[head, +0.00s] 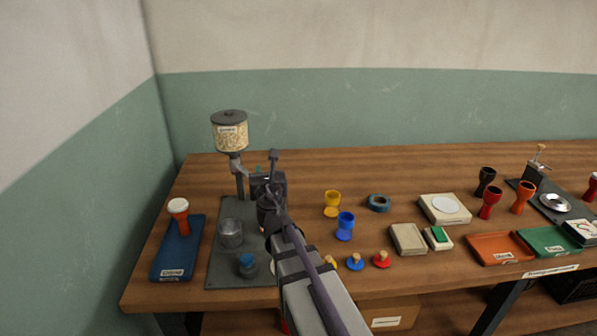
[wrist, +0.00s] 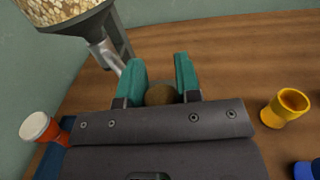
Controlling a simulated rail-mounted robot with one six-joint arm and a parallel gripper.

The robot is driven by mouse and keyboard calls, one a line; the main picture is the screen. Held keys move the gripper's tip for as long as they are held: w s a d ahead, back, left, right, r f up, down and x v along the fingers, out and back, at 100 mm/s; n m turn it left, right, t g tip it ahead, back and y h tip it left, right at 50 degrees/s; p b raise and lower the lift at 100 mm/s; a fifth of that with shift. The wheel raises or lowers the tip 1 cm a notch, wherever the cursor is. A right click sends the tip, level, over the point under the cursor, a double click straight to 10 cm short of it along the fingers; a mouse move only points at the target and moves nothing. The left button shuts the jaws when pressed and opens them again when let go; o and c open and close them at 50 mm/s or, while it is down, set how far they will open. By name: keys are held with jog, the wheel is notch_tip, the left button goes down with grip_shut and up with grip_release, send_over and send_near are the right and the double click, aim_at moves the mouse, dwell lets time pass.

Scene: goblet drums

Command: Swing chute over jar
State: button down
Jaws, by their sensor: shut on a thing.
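The hopper (head: 229,132) of pale grains stands on a post at the back left, with the grey chute (head: 236,166) below it. In the wrist view the chute (wrist: 108,56) slants down toward my left finger. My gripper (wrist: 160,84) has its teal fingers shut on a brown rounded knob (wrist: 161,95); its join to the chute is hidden. In the head view my gripper (head: 265,169) is beside the post, mostly hidden by my arm. A grey metal jar (head: 231,233) stands upright on the dark base plate (head: 213,270), in front of the post.
A blue tray (head: 170,262) with an orange goblet drum (head: 179,215) lies left. Yellow (head: 332,203) and blue (head: 345,226) drums stand right of my arm. A blue-topped item (head: 247,264) sits near the jar. Bare tabletop (head: 320,165) lies behind.

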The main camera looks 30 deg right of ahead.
jog(key=shift+w, duration=0.1)
dwell(0.4)
jog(key=c, duration=0.9)
grip_release()
jog(key=shift+d, duration=0.1)
jog(key=shift+o, duration=0.2)
jog(key=v, duration=0.7)
jog(key=shift+s, duration=0.25)
